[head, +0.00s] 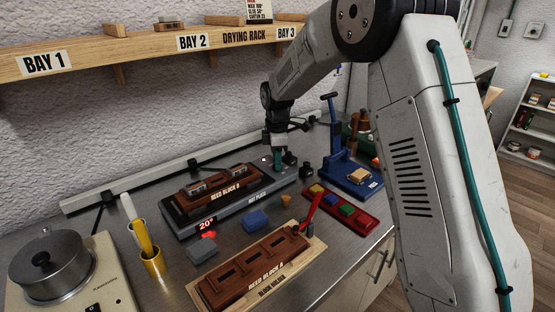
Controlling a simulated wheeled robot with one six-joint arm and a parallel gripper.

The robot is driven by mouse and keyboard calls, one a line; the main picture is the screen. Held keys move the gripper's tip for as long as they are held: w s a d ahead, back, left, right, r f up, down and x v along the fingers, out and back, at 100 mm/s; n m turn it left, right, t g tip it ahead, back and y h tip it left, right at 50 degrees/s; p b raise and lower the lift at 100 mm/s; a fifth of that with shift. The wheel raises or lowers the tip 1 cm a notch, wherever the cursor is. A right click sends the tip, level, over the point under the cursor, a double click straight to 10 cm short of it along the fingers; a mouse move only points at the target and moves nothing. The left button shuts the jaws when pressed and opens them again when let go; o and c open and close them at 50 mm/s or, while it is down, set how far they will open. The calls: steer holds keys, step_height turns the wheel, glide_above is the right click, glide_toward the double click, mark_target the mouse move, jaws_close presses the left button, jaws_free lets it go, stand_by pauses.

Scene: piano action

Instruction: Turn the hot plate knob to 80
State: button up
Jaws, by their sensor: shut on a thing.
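The grey hot plate (246,205) sits on the metal bench in the head view, with the dark red reed block B (222,191) on top. Its red display (207,224) at the left front corner reads 20°. My gripper (279,164) points down at the right end of the hot plate and is shut on the knob there. The knob is mostly hidden by the fingers, so its pointer and scale cannot be read. A small red light shows beside the gripper on the plate.
Reed block A (262,267) lies in its wooden holder in front. A red tray of coloured blocks (342,208) and a blue press (349,172) stand to the right. A pot (50,264) and yellow cup (152,264) are left. The drying rack (150,58) runs above.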

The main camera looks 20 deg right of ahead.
steer(key=m, duration=1.4)
steer(key=shift+m, duration=0.3)
steer(key=m, duration=0.3)
steer(key=shift+m, duration=0.3)
steer(key=m, duration=0.3)
steer(key=shift+m, duration=0.3)
steer(key=m, duration=0.3)
steer(key=shift+m, duration=2.2)
